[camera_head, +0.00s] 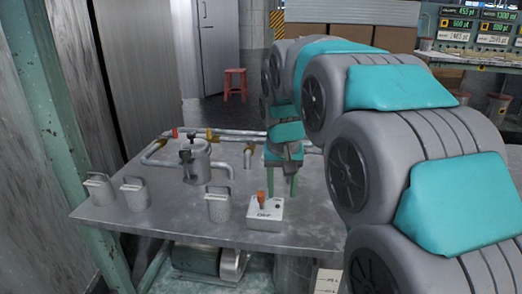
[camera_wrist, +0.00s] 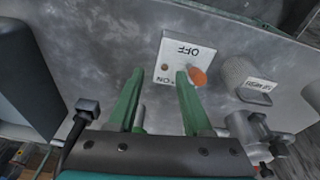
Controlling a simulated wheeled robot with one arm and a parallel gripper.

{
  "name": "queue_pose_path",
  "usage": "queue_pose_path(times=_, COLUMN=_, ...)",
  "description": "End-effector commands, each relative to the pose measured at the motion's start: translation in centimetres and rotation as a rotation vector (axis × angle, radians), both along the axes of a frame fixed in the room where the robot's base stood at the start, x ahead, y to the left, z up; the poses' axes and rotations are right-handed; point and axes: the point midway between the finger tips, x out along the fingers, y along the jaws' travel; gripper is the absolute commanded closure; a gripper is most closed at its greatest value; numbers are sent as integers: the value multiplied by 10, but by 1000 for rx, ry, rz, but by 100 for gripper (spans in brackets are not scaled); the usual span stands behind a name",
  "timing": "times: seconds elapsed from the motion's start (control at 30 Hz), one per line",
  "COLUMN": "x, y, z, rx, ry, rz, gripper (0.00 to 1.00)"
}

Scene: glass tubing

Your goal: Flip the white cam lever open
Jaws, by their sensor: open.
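I cannot make out a clear white cam lever in either view. The nearest white thing is a box (camera_head: 267,213) marked OFF, with an upright orange-knobbed lever (camera_head: 261,198). In the wrist view the box (camera_wrist: 174,56) shows OFF and ON, and its orange knob (camera_wrist: 198,77) is just beyond and right of the right fingertip. My gripper (camera_head: 282,190) points down with its two green fingers apart and empty, behind the box in the head view. The fingers (camera_wrist: 160,78) also show in the wrist view, with nothing between them. Whether a finger touches the box is unclear.
A grey metal table (camera_head: 165,222) carries several grey mug-like holders, one (camera_head: 217,206) left of the box. A metal pot (camera_head: 195,162) and bent pipes (camera_head: 237,133) with red and yellow fittings stand behind.

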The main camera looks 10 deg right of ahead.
Motion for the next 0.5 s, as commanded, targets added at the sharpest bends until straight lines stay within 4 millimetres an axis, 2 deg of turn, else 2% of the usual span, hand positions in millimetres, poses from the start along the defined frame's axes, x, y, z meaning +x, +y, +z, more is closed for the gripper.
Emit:
queue_pose_path(times=0.03, x=22, y=2, z=9, rx=0, ry=-24, rz=-11, gripper=50)
queue_pose_path(times=0.1, x=50, y=4, z=20, rx=0, ry=-58, rz=-29, gripper=50)
queue_pose_path(times=0.2, x=90, y=7, z=35, rx=2, ry=-108, rz=-57, gripper=50)
queue_pose_path(times=0.3, x=123, y=11, z=47, rx=8, ry=-151, rz=-82, gripper=50)
queue_pose_path(times=0.4, x=145, y=13, z=56, rx=12, ry=-186, rz=-100, gripper=50)
queue_pose_path(times=0.5, x=159, y=15, z=60, rx=15, ry=-204, rz=-112, gripper=50)
